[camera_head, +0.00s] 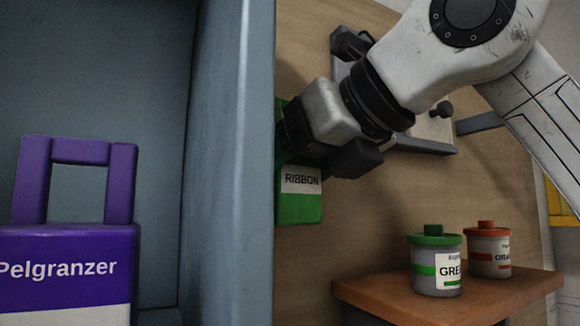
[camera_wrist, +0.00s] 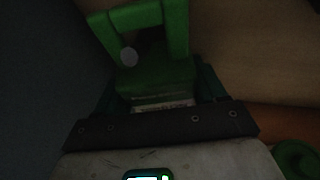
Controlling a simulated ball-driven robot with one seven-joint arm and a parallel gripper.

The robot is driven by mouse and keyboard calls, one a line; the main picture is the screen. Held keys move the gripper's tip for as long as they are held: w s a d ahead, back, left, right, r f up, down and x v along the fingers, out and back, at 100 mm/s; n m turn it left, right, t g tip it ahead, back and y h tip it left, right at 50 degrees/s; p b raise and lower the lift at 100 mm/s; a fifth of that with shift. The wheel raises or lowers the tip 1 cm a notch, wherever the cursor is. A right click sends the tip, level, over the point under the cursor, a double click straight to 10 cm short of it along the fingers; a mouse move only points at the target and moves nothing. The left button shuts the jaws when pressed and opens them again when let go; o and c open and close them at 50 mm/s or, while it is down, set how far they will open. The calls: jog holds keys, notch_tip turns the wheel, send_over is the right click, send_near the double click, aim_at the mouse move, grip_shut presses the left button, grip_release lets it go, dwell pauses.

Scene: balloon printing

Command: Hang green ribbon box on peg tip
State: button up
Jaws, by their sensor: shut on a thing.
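The green ribbon box (camera_head: 300,207) with its white "RIBBON" label hangs below my gripper (camera_head: 285,143) in the head view, partly hidden behind the edge of a blue-grey wall. In the wrist view my gripper (camera_wrist: 160,90) is shut on the body of the green box (camera_wrist: 158,78). The box's square handle loop (camera_wrist: 140,17) stands beyond the jaws. A pale round spot (camera_wrist: 129,56), possibly the peg tip, shows against the lower left of the loop. I cannot tell whether it passes through the loop or touches it. No peg shows in the head view.
The blue-grey wall (camera_head: 232,160) stands just left of my gripper. A purple "Pelgranzer" box (camera_head: 70,262) with a handle stands left of it. A green-lidded can (camera_head: 425,270) and an orange-lidded can (camera_head: 488,252) stand on a brown shelf (camera_head: 390,301) at lower right.

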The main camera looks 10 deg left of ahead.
jog(key=o, duration=1.2)
jog(key=shift+d, duration=0.1)
jog(key=b+v, duration=0.3)
jog(key=v, duration=0.7)
jog(key=shift+s+d+r, duration=0.2)
jog(key=shift+s, duration=0.05)
